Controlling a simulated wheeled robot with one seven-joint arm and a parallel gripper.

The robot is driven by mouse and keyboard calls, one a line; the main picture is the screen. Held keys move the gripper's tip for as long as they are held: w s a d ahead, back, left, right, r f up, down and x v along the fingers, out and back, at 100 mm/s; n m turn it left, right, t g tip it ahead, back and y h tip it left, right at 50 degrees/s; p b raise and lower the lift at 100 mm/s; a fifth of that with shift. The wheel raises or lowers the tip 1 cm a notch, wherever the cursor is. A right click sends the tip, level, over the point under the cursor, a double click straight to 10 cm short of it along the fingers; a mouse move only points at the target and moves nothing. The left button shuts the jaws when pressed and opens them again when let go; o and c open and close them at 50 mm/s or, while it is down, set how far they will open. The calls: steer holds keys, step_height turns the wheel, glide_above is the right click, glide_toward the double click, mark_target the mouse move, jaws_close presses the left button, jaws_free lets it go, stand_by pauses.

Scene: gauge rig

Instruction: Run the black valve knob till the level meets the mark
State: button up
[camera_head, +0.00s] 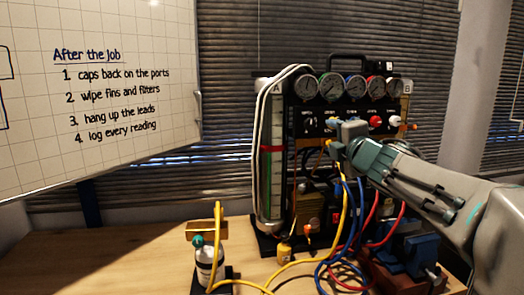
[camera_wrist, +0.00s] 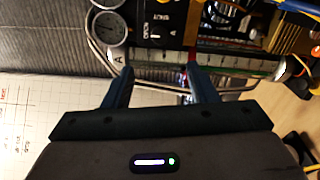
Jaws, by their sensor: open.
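The gauge rig (camera_head: 330,165) stands on the bench. Its upright sight tube, labelled A (camera_head: 274,180), is at the left side, with a red mark (camera_head: 272,148) partway up and a greenish column below it. The exact level is too small to read. A dark knob (camera_head: 309,125) sits on the panel under the left gauges, and looks like the black valve knob. My gripper (camera_head: 342,132) is in front of the panel, right of that knob. In the wrist view my gripper (camera_wrist: 160,70) is open and empty, its fingers pointing toward the tube and red mark (camera_wrist: 192,56).
Several gauges (camera_head: 355,87) line the rig's top. A red knob (camera_head: 376,121) and a white knob (camera_head: 394,121) are to the right. Yellow, blue and red hoses (camera_head: 345,240) hang in front. A bottle (camera_head: 209,262) stands at front left; the bench's left is clear.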

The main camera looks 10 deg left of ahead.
mark_target(311, 126)
steer(key=w+a+m+p, duration=0.1)
steer(key=w+m+p, duration=0.4)
steer(key=m+p, duration=0.1)
steer(key=w+a+m+p, duration=0.2)
steer(key=w+m+p, duration=0.3)
steer(key=m+p, duration=0.1)
steer(key=w+a+m+p, duration=0.1)
steer(key=w+m+p, duration=0.3)
steer(key=m+p, duration=0.2)
steer(key=shift+w+a+f, duration=0.1)
steer(key=shift+w+a, duration=0.1)
steer(key=shift+w, duration=0.2)
steer(key=shift+c, duration=0.2)
steer(key=c, duration=0.9)
